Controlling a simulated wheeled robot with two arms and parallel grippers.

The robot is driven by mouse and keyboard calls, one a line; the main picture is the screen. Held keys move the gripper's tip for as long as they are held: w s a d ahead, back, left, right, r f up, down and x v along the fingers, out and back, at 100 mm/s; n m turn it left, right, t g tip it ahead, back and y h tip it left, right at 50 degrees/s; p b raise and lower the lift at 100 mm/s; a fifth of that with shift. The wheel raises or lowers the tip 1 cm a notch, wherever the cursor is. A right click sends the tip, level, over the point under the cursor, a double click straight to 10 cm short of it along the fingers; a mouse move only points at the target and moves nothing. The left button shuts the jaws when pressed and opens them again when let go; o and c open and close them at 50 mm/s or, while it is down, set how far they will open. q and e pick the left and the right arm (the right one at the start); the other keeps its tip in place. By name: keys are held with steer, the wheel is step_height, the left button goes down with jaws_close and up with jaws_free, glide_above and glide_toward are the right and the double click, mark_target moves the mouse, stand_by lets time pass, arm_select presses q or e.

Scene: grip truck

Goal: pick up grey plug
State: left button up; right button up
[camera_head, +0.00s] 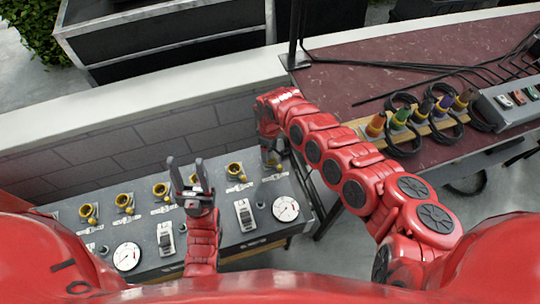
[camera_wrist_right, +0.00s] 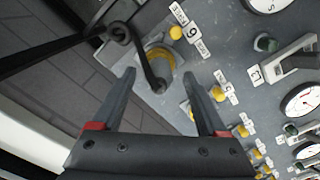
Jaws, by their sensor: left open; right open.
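My right gripper (camera_wrist_right: 163,75) is open in the right wrist view, its fingers pointing at the socket marked 6. A yellow ring (camera_wrist_right: 163,62) shows there, with a dark grey, curved plug or cable end (camera_wrist_right: 151,68) in front of it. Whether this is the grey plug is unclear; the fingers are apart from each other and do not close on it. In the head view my right gripper (camera_head: 270,152) is over the panel's far right end, largely hidden by its arm. My left gripper (camera_head: 187,165) is open and empty above the panel.
The grey panel (camera_head: 252,222) carries several yellow sockets, levers and round gauges (camera_head: 286,208). A brick wall (camera_head: 130,150) stands behind it. At right, a wooden rack (camera_head: 437,126) holds several coloured plugs with black cables on a dark red table (camera_head: 390,62).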

steer(key=shift+f, duration=0.75)
steer(key=shift+d, duration=0.1)
steer(key=shift+c, duration=0.3)
jaws_close()
